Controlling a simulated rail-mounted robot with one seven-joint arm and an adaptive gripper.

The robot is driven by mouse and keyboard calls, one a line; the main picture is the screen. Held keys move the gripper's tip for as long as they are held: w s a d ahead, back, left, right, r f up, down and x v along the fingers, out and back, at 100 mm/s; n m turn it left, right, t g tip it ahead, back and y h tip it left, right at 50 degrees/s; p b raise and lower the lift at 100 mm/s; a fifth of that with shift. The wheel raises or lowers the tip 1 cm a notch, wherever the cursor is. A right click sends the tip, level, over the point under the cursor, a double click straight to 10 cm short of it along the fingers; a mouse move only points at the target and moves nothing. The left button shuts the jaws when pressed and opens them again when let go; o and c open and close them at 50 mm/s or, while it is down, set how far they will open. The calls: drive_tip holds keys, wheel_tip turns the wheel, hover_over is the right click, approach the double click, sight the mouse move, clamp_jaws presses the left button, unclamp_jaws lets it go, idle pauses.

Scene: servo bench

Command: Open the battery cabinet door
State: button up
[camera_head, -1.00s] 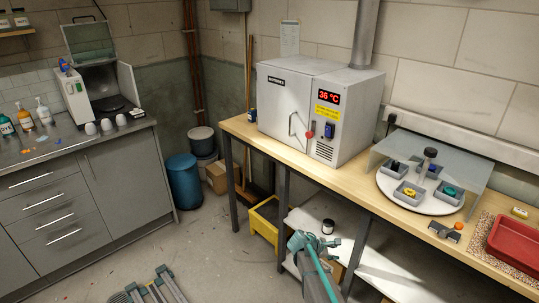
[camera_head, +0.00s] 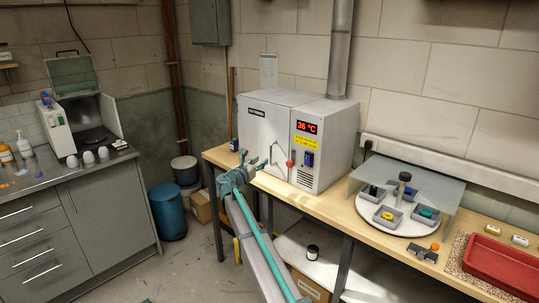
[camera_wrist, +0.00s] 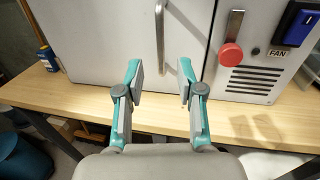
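The battery cabinet (camera_head: 312,131) is a white box with a red "36 °C" display on the wooden bench. Its door (camera_head: 262,126) looks shut. The door's vertical metal bar handle (camera_wrist: 160,38) shows in the wrist view, above and between my fingertips. My gripper (camera_wrist: 158,80) is open and empty, its two teal fingers with grey pads spread either side of the handle's line. The handle is not seen touching either finger. In the head view, my gripper (camera_head: 262,165) is in front of the door's lower part, and my arm hides some of the bench edge.
A red knob (camera_wrist: 230,56) on a lever and a blue switch (camera_wrist: 297,22) sit right of the door. A turntable (camera_head: 398,212) with small trays under a clear cover stands to the right, beside a red tray (camera_head: 503,266). A small blue can (camera_wrist: 47,58) stands left of the cabinet.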

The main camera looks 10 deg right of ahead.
sight(271, 163)
drive_tip(key=p+x, duration=0.2)
drive_tip(key=x, duration=0.7)
drive_tip(key=shift+w+d, duration=0.15)
drive_tip(key=shift+w, duration=0.05)
drive_tip(key=shift+f, duration=0.1)
clamp_jaws()
